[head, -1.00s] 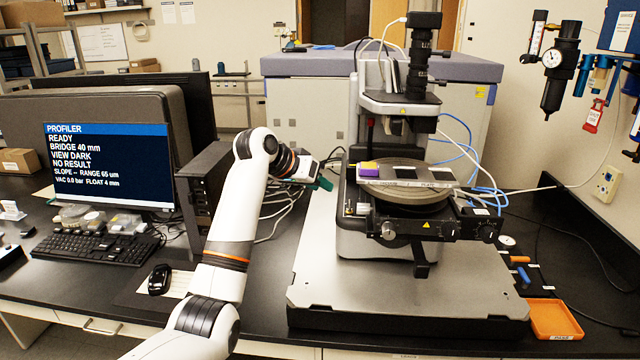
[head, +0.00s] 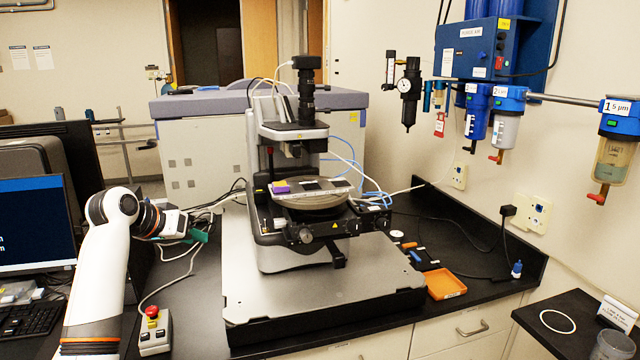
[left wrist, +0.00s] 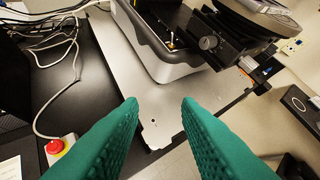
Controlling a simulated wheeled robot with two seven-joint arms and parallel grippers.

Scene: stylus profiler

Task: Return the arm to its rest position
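My left arm comes in from the lower left of the head view. Its gripper (head: 203,233) has green fingers and hangs left of the profiler, apart from it. In the left wrist view the two green fingers (left wrist: 160,104) are spread, with nothing between them. The stylus profiler (head: 300,130) stands upright on its grey base plate (head: 315,290). Its round stage carries a plate (head: 325,188) with a purple block (head: 281,187) at the left end. My right gripper is in neither view.
An emergency stop box (head: 155,335) with a red button stands on the bench left of the base plate. An orange tray (head: 445,284) lies right of it. A monitor (head: 35,225) stands at the left. Loose cables run behind my left gripper.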

